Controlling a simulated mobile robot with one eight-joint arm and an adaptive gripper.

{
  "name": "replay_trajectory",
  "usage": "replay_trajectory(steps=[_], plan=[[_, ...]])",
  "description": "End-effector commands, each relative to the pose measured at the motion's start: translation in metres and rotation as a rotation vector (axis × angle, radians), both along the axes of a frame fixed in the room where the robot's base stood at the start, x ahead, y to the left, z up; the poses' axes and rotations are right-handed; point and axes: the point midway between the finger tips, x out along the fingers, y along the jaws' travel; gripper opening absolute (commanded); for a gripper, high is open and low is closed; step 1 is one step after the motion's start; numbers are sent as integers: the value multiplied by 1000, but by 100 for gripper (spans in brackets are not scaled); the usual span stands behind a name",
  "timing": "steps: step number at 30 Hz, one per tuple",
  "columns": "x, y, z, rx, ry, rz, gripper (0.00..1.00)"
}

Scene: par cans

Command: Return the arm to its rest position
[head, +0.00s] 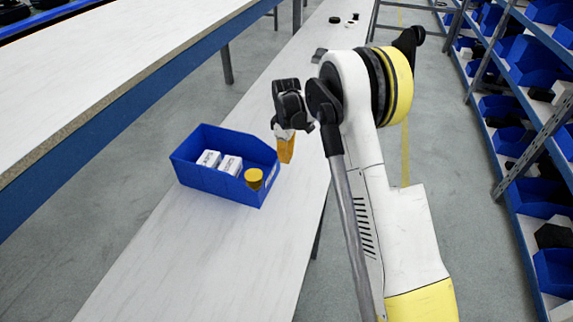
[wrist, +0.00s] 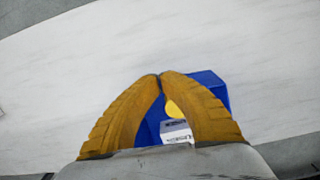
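My gripper (head: 286,155) is in the middle of the head view, pointing down, just right of the blue bin (head: 222,187) in the picture. In the wrist view its two orange-yellow fingers (wrist: 159,76) meet at the tips, and no object shows between the tips. The blue bin also shows beyond the fingers in the wrist view (wrist: 215,85). A yellow-topped can (head: 253,175) and two white boxes (head: 209,158) (head: 231,165) are in the bin. My arm is bent, raised above the table.
The bin stands on a long white table (head: 150,270). Small dark objects (head: 340,19) lie at its far end. Another white-topped bench (head: 110,60) with a blue edge is at the left. Shelving with blue bins (head: 530,62) lines the right. Grey floor shows between.

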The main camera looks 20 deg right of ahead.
Motion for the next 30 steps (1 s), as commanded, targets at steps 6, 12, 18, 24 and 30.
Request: replay_trajectory(steps=[6,12,18,24,30], plan=[[0,0,17,0,0,0,0],[-5,1,32,-1,-14,-20,0],[-39,6,105,5,-101,-148,0],[-99,12,179,30,-217,-323,0],[-171,17,225,79,-329,-495,0]])
